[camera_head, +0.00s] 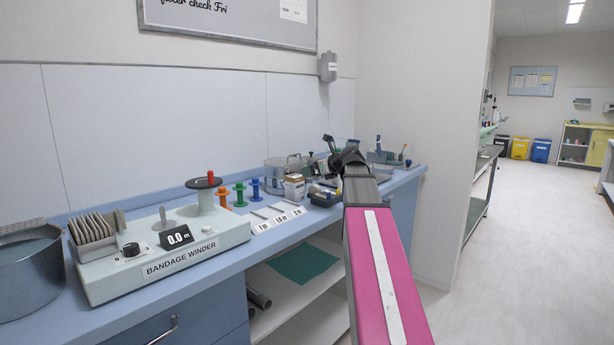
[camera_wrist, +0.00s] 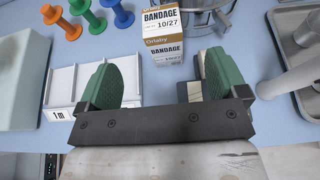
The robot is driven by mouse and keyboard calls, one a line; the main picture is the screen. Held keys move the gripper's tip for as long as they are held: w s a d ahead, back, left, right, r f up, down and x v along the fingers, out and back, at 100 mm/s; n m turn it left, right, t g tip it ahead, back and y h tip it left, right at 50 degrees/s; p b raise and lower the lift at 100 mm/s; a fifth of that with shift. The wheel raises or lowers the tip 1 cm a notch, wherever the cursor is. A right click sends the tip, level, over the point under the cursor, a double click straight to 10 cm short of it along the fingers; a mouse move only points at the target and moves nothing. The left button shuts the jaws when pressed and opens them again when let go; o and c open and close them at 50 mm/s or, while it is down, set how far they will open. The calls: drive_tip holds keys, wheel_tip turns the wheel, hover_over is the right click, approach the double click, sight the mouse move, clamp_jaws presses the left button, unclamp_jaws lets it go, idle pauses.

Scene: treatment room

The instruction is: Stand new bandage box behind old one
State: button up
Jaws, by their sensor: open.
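A white and brown bandage box (camera_wrist: 165,28) marked 10/27 stands ahead of my gripper (camera_wrist: 164,72) in the wrist view. A second, similar label shows just below its brown Orlsby band; I cannot tell whether that is another face or another box. In the head view a bandage box (camera_head: 294,188) stands on the counter by the steel pot. My gripper is open with nothing between its green pads. A pale, box-like thing (camera_wrist: 195,91) in a dark holder is mostly hidden behind the right pad.
Orange, green and blue spools (camera_wrist: 88,18) and a white length-marked tray (camera_wrist: 62,88) lie to the left. A metal tray (camera_wrist: 290,18) with tools is to the right. The bandage winder (camera_head: 165,255) fills the counter's near left. A steel pot (camera_head: 284,172) stands near the wall.

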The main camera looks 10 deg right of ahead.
sight(297, 176)
drive_tip(key=shift+t+y, duration=0.3)
drive_tip(key=shift+t, duration=0.2)
drive_tip(key=x, duration=0.2)
drive_tip(key=f+x, duration=0.1)
drive_tip(key=x, duration=0.4)
drive_tip(key=shift+s+f, duration=0.25)
drive_tip(key=shift+s, duration=0.1)
drive_tip(key=shift+d+x, duration=0.1)
drive_tip(key=shift+x, duration=1.2)
drive_tip(key=shift+d+x, duration=0.15)
drive_tip(key=shift+x, duration=1.2)
drive_tip(key=shift+w, duration=0.1)
drive_tip(key=shift+c, duration=0.3)
drive_tip(key=c, duration=1.1)
drive_tip(key=shift+o, duration=0.2)
